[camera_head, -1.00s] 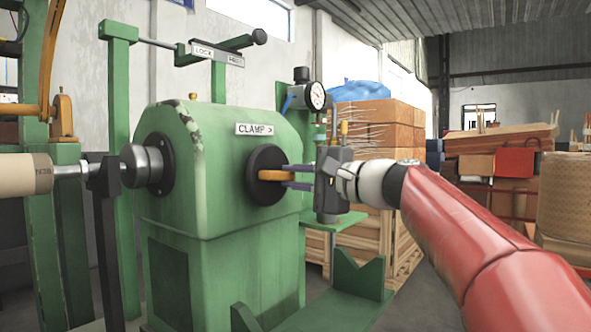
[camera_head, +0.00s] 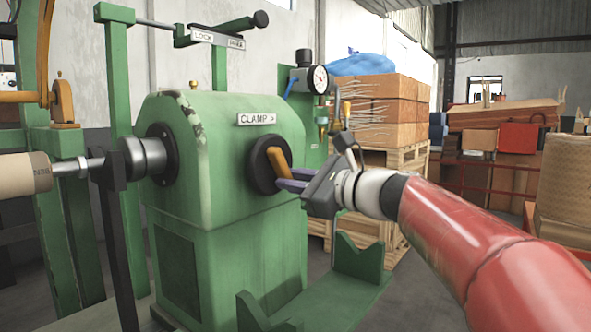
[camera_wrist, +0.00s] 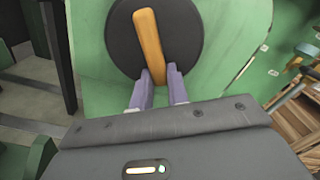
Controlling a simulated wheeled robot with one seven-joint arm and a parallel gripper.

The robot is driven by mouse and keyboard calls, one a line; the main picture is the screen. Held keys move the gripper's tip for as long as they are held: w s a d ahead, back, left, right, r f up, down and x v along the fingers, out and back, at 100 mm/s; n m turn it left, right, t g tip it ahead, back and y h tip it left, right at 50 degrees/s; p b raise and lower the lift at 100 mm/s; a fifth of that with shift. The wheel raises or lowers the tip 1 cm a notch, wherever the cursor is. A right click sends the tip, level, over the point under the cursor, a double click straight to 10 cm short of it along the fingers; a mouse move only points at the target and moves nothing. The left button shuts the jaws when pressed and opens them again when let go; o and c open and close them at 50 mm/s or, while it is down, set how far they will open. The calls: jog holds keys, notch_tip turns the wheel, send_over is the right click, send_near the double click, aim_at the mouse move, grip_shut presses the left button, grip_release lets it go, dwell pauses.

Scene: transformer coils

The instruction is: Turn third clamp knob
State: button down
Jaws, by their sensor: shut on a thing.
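The clamp knob is a black round disc (camera_head: 258,168) with an orange bar handle (camera_head: 275,158), on the face of the green machine head under a "CLAMP >" label (camera_head: 257,119). The handle slants from upper left to lower right in the head view. In the wrist view the orange handle (camera_wrist: 149,38) stands nearly upright across the black disc (camera_wrist: 122,42). My gripper (camera_head: 281,179) is shut on the handle's lower end, with one purple finger on each side, as the wrist view (camera_wrist: 159,76) shows. The handle's tip is partly hidden between the fingers.
The green machine body (camera_head: 220,150) fills the middle. A pressure gauge (camera_head: 320,79) and a green bracket (camera_head: 358,258) stand close to my wrist. A lever bar with a "LOCK" label (camera_head: 204,37) is above. Stacked boxes (camera_head: 385,105) on pallets stand behind.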

jog(key=shift+s+a+f+m+p, duration=0.1)
jog(key=shift+m+p, duration=0.15)
jog(key=shift+m, duration=0.3)
jog(key=shift+s+a+f+m+p, duration=0.1)
jog(key=shift+m+p, duration=0.1)
jog(key=shift+m, duration=0.35)
jog(key=c, duration=1.4)
grip_release()
jog(key=shift+o, duration=0.2)
jog(key=b+v, duration=0.1)
jog(key=v, duration=0.7)
